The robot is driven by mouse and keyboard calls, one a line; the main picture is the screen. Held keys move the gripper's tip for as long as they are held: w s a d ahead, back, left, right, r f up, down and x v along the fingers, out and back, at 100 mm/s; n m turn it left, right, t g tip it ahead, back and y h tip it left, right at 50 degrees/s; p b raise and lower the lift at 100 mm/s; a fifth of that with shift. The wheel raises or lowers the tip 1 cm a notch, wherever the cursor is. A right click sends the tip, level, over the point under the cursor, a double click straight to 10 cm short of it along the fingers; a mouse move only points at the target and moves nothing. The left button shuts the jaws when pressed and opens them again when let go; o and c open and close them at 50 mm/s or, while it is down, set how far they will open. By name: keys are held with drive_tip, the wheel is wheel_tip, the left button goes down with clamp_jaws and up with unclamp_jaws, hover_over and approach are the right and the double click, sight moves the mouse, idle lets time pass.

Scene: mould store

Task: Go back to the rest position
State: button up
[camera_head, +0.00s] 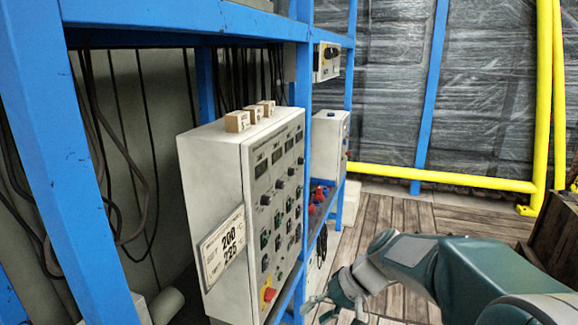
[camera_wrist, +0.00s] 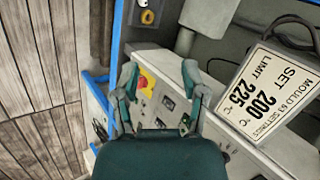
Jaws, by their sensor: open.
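My gripper (camera_wrist: 160,82) is open, with its two teal and grey fingers apart and nothing between them. In the head view my gripper (camera_head: 322,298) is at the bottom, to the right of a grey control cabinet (camera_head: 215,165). In the wrist view the cabinet's panel, with a red knob on a yellow plate (camera_wrist: 146,82), shows behind and between the fingers. I cannot tell whether the fingers touch the panel. The red knob is also low on the panel in the head view (camera_head: 268,294).
A blue rack (camera_head: 52,150) frames the cabinet. A sign (camera_head: 223,247) reading 200 and 225 is on its side; small wooden blocks (camera_head: 237,121) lie on top. A yellow rail (camera_head: 440,178) runs behind. Plank floor (camera_head: 395,215) is open beyond my arm; a dark wooden crate (camera_head: 556,235) stands right.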

drive_tip(key=s+d+r+t+h, duration=0.2)
drive_tip(key=s+d+h, duration=0.2)
drive_tip(key=s, duration=0.5)
drive_tip(key=s+d+r+t+h, duration=0.3)
drive_tip(key=s+d, duration=0.3)
drive_tip(key=s, duration=0.3)
drive_tip(key=shift+r+h, duration=0.15)
drive_tip(key=shift+h, duration=0.35)
